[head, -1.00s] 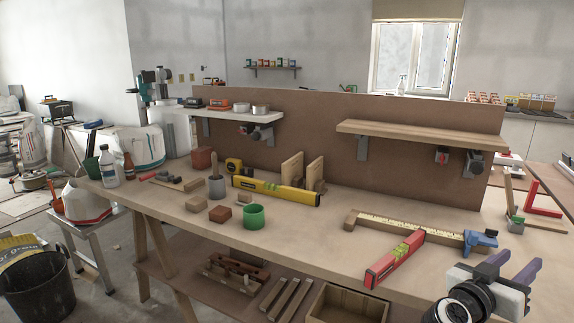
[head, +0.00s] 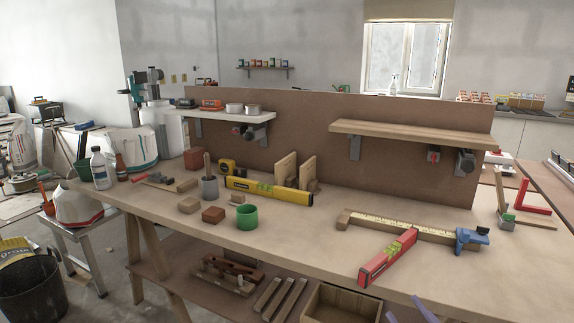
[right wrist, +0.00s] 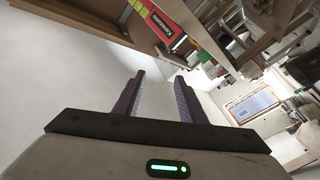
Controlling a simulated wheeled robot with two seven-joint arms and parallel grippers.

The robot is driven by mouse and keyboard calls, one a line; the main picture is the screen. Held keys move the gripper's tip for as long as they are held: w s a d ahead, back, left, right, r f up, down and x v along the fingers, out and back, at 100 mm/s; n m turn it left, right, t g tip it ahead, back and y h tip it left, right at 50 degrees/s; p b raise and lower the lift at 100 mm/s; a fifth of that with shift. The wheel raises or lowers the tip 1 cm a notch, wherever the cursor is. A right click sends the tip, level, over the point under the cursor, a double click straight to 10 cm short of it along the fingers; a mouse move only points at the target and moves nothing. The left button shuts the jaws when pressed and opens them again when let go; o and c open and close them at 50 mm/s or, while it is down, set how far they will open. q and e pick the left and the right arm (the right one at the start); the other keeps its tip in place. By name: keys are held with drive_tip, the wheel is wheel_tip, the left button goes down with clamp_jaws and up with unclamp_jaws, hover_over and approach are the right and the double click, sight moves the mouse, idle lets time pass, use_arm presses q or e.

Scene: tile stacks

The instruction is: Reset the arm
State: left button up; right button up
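My right gripper (head: 408,309) shows only as two purple fingertips at the bottom edge of the head view, in front of the workbench (head: 320,238). In the right wrist view the right gripper (right wrist: 160,78) has its two fingers well apart, with nothing between them. It is open and empty. The red spirit level (head: 388,258) lies on the bench, apart from the fingers; its end shows at the top of the right wrist view (right wrist: 168,27). My left gripper is in neither view.
A yellow level (head: 268,190), a green cup (head: 247,216), a reddish block (head: 213,214) and a blue-ended clamp (head: 470,238) stand or lie on the bench. A wooden shelf (head: 410,133) juts from the back panel. An open wooden box (head: 343,304) sits below the bench top.

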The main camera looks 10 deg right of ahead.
drive_tip(key=s+a+f+g, duration=0.25)
drive_tip(key=s+f, duration=0.25)
drive_tip(key=f, duration=0.3)
drive_tip(key=s+a+f+g, duration=0.2)
drive_tip(key=s+f+g, duration=0.25)
drive_tip(key=f, duration=0.35)
drive_tip(key=s+d+f+m+g+h, duration=0.25)
drive_tip(key=s+f+g, duration=0.25)
drive_tip(key=s+f, duration=0.65)
drive_tip(key=a+r+m+t, duration=0.1)
drive_tip(key=a+m, duration=0.3)
drive_tip(key=a, duration=0.6)
drive_tip(key=shift+s+r+y, duration=0.2)
drive_tip(key=shift+r+y, duration=0.25)
drive_tip(key=shift+r, duration=0.05)
